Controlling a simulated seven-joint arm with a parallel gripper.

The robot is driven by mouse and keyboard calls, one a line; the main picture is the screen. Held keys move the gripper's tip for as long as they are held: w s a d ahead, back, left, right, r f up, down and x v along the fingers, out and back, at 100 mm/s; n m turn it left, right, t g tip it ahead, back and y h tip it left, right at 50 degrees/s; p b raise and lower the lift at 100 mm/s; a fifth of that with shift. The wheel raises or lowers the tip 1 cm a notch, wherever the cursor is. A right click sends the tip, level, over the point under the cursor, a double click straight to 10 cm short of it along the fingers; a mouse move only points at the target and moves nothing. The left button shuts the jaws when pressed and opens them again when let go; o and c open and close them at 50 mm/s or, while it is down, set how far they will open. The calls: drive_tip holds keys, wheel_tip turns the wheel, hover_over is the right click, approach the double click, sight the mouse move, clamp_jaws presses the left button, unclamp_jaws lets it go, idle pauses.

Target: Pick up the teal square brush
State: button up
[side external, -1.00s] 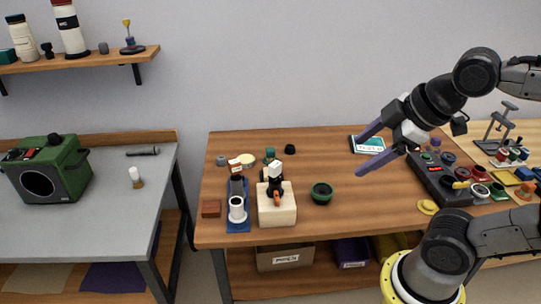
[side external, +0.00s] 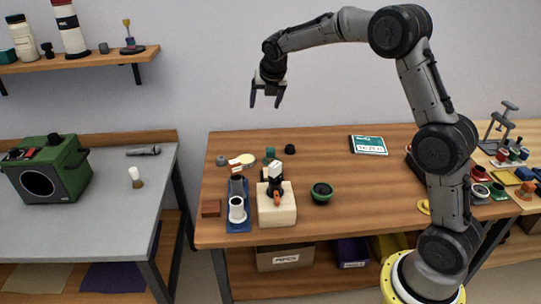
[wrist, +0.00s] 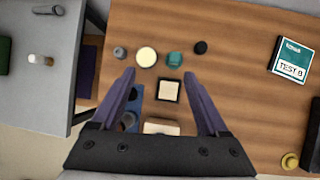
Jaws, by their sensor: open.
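A small teal block (side external: 270,154), which appears to be the teal square brush, stands near the back of the wooden table, left of centre. It also shows in the wrist view (wrist: 174,59), ahead of the fingertips; its bristles cannot be made out. My gripper (side external: 266,103) hangs high above the table's back left part, fingers pointing down. In the wrist view its two purple fingers (wrist: 158,78) are spread apart with nothing held. The brush is well below the gripper and not touched.
Around the brush are a grey piece (wrist: 119,52), a cream disc (wrist: 147,57) and a black knob (wrist: 200,47).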

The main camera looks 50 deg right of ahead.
drive_tip(key=g, duration=0.2)
approach(271, 149)
drive_tip(key=x, duration=0.4)
drive_tip(key=shift+a+f, duration=0.3)
drive_tip(key=shift+f, duration=0.1)
drive_tip(key=shift+d+x, duration=0.15)
drive_tip(key=shift+x, duration=1.35)
drive_tip(key=shift+d+x, duration=0.1)
drive_tip(key=shift+x, duration=1.4)
drive_tip(key=shift+r, duration=0.1)
clamp_jaws()
